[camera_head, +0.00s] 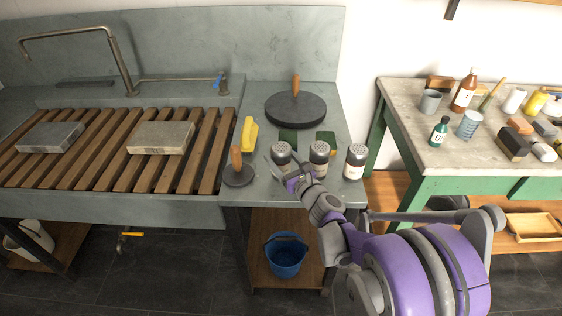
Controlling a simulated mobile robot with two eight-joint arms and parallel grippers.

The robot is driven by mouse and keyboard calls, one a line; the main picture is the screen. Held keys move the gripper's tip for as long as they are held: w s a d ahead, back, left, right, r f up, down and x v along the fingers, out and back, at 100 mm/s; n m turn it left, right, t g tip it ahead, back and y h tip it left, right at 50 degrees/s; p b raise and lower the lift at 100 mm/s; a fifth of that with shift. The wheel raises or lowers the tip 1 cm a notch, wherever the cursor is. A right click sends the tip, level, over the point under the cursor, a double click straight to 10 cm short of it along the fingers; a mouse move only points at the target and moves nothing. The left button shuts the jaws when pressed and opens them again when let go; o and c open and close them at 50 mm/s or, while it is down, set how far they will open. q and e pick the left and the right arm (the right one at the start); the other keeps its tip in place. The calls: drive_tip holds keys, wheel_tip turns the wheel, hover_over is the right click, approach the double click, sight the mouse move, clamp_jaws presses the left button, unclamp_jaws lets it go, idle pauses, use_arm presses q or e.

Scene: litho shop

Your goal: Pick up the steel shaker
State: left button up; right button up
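Three shakers with perforated steel tops stand in a row on the grey stone counter: a left one (281,151), a middle one (319,153) and a right one (355,161). The middle and right ones show pale labels; the left one's lower body is partly hidden by my gripper, so I cannot tell if it is labelled. My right gripper (281,163) comes in from the lower right, its fingers apart, at the near side of the left shaker. I cannot tell whether the fingers touch it. My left gripper is not in view.
A wooden-handled tool (237,170) and a yellow object (249,135) stand left of the shakers. A dark round disc (295,108) with a wooden handle lies behind. A slatted sink (100,160) is left; a cluttered green-legged table (455,165) is right. A blue bucket (286,258) sits below.

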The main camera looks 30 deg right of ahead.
drive_tip(key=c, duration=0.8)
drive_tip(key=shift+o, duration=0.2)
drive_tip(key=shift+r, duration=0.1)
wheel_tip(320, 180, up, 10)
drive_tip(key=p, duration=0.2)
drive_tip(key=shift+p, duration=0.3)
